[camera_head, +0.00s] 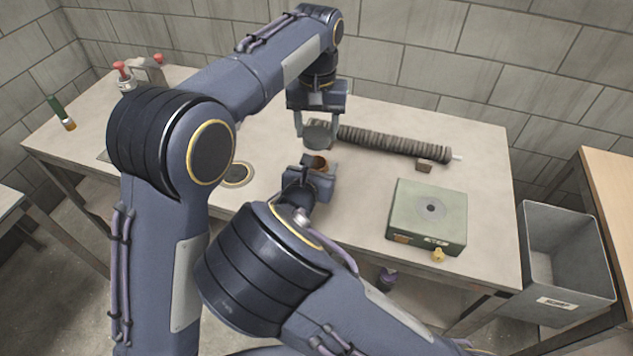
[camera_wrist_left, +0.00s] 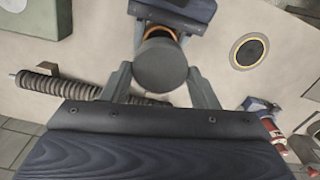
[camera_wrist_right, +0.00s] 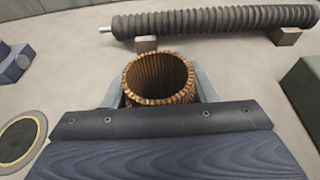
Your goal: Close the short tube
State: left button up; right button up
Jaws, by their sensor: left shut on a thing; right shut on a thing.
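The short tube (camera_wrist_right: 158,78) is copper-brown with a ribbed inside, and its open mouth shows in the right wrist view. My right gripper (camera_wrist_right: 157,92) is shut around it; the tube also shows in the head view (camera_head: 319,163). My left gripper (camera_wrist_left: 160,80) is shut on a round grey cap (camera_wrist_left: 160,64), which also shows in the head view (camera_head: 317,136). The cap is behind the tube in the head view and apart from it, since the mouth is uncovered. The cap's far side and the tube's lower end are hidden.
A long dark ribbed tube (camera_head: 395,143) lies on small blocks at the back of the table. A green box (camera_head: 428,214) stands at the right and a grey bin (camera_head: 565,250) beside the table. A round ringed plate (camera_head: 237,174) lies left of the short tube.

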jog(key=c, duration=0.4)
pick_arm(q)
send_over(317, 157)
jog(key=s, duration=0.2)
jog(key=shift+w+f, duration=0.1)
jog(key=shift+f, duration=2.4)
pick_arm(e)
jog(key=shift+o, duration=0.2)
pick_arm(q)
jog(key=shift+f, duration=0.95)
jog(key=shift+c, duration=0.7)
jog(key=shift+s+a+f, duration=0.1)
jog(key=shift+s+f, duration=0.2)
jog(key=shift+f, duration=0.4)
pick_arm(e)
jog(key=shift+d, duration=0.1)
grip_shut()
pick_arm(q)
jog(key=m, duration=0.3)
